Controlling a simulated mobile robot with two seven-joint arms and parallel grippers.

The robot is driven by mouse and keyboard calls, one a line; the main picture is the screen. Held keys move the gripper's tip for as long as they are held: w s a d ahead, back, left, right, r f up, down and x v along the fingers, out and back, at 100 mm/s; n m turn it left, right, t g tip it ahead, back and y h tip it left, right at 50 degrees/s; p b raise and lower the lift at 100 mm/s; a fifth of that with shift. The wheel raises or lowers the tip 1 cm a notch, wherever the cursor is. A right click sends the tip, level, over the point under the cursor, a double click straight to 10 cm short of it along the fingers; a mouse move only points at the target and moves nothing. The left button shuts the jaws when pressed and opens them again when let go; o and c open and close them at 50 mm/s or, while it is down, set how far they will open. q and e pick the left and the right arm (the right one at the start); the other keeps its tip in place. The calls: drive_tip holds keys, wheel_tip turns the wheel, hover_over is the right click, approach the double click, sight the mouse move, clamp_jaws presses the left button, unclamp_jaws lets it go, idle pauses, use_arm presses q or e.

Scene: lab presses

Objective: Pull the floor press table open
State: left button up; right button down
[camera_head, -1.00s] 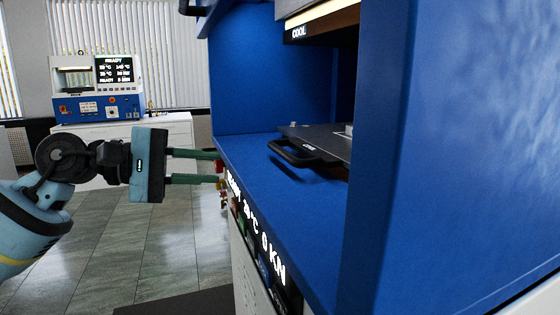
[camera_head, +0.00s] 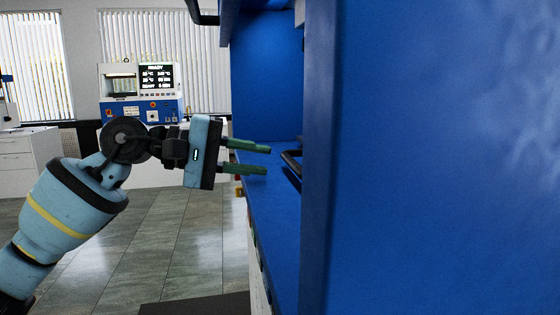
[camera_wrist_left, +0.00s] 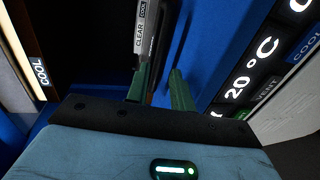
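The floor press is the large blue machine on the right, and its side wall (camera_head: 430,150) hides most of the press table. Only the black handle (camera_head: 291,162) of the table shows past the wall's edge in the head view. In the left wrist view the table front (camera_wrist_left: 146,22) carries a "CLEAR COOL" label. My left gripper (camera_head: 266,160) reaches over the blue ledge, fingers apart and empty, with the tips just short of the handle. Its green fingers also show in the left wrist view (camera_wrist_left: 160,88). My right gripper is not in view.
The blue ledge (camera_head: 262,195) lies under my left gripper. A display panel (camera_wrist_left: 250,75) reading "20 °C" is on the press front. A smaller bench press (camera_head: 140,95) stands on a white cabinet behind. The tiled floor at left is clear.

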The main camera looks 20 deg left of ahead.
sight(289, 164)
use_arm(q)
drive_tip(key=shift+x, duration=2.45)
clamp_jaws()
